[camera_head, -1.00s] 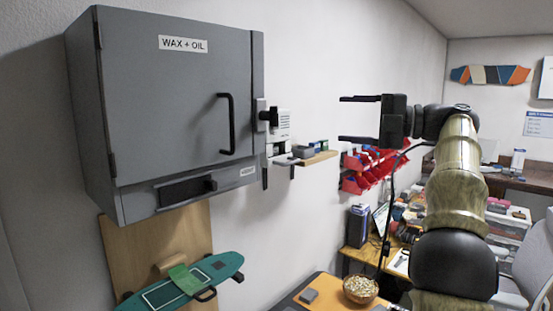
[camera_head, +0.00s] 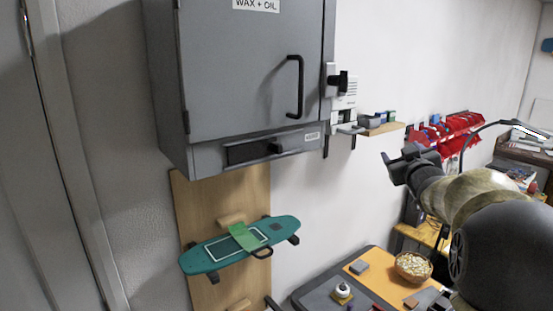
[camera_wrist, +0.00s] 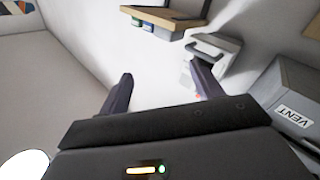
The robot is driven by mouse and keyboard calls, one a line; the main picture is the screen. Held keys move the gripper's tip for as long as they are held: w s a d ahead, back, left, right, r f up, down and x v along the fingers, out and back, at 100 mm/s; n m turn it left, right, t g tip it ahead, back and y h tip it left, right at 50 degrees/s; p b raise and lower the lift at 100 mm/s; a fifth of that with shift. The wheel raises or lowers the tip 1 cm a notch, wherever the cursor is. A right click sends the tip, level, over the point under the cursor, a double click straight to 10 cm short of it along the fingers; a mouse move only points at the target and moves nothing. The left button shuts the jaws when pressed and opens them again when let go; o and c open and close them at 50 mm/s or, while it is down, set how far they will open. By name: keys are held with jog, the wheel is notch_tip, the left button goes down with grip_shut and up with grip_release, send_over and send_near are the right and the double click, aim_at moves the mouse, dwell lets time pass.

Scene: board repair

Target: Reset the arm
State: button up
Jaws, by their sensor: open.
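My gripper (camera_head: 392,164) is at the right of the head view, in front of the white wall. It is small and partly side-on there. In the wrist view its two dark fingers (camera_wrist: 161,80) stand apart with only wall visible between them, so it is open and empty. My arm runs from the gripper to the lower right corner of the head view.
A grey WAX + OIL cabinet (camera_head: 245,75) hangs on the wall, with a teal skateboard (camera_head: 215,255) on a wooden panel below. A wooden shelf (camera_head: 384,129), red bins (camera_head: 440,133) and a bench with a bowl (camera_head: 413,268) are near my arm.

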jog(key=s+a+f+m+g, duration=0.1)
jog(key=s+a+f+g, duration=0.25)
jog(key=f, duration=0.35)
jog(key=s+a+f+m+g, duration=0.15)
jog(key=s+f, duration=0.25)
jog(key=f, duration=0.4)
jog(key=s+a+f+m+g, duration=0.1)
jog(key=s+a+f+g, duration=0.3)
jog(key=f, duration=0.3)
jog(key=s+a+f+g, duration=0.3)
jog(key=s+f, duration=0.3)
jog(key=s, duration=0.4)
jog(key=s+a+f+g+y, duration=0.1)
jog(key=s+a+f+g, duration=0.3)
jog(key=s, duration=0.6)
notch_tip(320, 180, down, 2)
jog(key=shift+y, duration=0.3)
jog(key=shift+w, duration=0.1)
